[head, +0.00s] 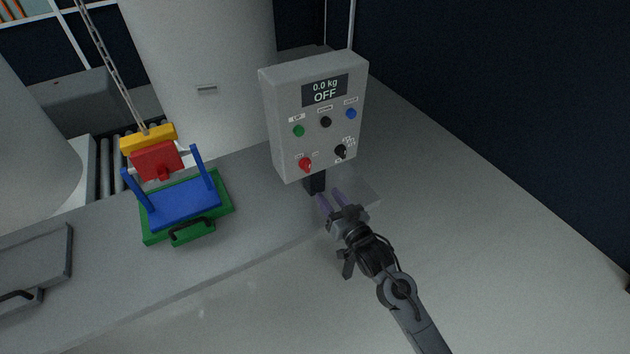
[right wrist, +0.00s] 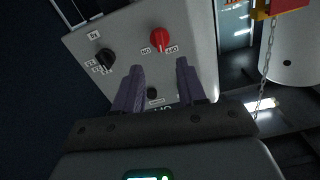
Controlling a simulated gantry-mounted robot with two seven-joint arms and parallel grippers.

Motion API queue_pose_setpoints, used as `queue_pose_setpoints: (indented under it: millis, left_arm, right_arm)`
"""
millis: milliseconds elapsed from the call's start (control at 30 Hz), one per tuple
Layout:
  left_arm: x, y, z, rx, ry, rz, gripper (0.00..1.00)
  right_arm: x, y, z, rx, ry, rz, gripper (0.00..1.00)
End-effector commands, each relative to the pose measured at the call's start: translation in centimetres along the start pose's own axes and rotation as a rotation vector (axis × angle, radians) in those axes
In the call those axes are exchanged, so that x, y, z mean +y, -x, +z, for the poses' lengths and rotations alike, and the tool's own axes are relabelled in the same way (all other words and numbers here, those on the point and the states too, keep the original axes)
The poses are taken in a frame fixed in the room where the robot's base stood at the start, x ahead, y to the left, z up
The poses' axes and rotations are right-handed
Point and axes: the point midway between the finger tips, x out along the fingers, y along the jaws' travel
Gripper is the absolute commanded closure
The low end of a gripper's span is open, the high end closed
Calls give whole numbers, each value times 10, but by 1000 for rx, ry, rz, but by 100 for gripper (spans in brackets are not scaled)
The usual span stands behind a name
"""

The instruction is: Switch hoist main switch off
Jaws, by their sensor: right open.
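The grey hoist control box (head: 284,110) stands on a short black post. Its display (head: 325,91) reads 0.0 kg and OFF. The red main switch knob (head: 305,164) is at the lower left of its face. In the right wrist view the red knob (right wrist: 160,39) shows upside down, with ON and OFF labels beside it; its exact pointing is hard to tell. My right gripper (head: 332,203) is below the box's lower edge, fingers toward it. In the right wrist view the gripper (right wrist: 160,75) is open and empty, with the knob ahead of the gap, apart from the fingers.
A black selector knob (head: 340,151) sits right of the red one. Green (head: 299,130), black (head: 326,122) and blue (head: 351,113) buttons are above. Floor on the right is clear.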

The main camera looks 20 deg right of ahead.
Motion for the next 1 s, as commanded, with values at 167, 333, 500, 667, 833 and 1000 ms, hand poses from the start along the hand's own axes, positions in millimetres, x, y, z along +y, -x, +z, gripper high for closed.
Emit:
queue_pose_setpoints:
  millis: [167,333,500,667,833,1000]
  left_arm:
    - [0,-3,1,1,-2,-1,100]
    - [-1,-7,3,1,-5,-4,100]
    - [-2,-12,4,0,-10,-8,100]
    - [-2,-15,5,0,-10,-8,100]
    - [-2,-16,6,0,-9,-7,100]
    - [0,-16,5,0,-4,-3,100]
  right_arm:
    - [0,-20,-1,3,0,-1,60]
    - [0,-47,0,2,-1,-1,60]
    - [0,-74,0,3,-1,0,60]
    - [0,-92,0,2,0,0,60]
    - [0,-102,0,1,0,0,60]
    - [0,-105,0,0,0,0,60]
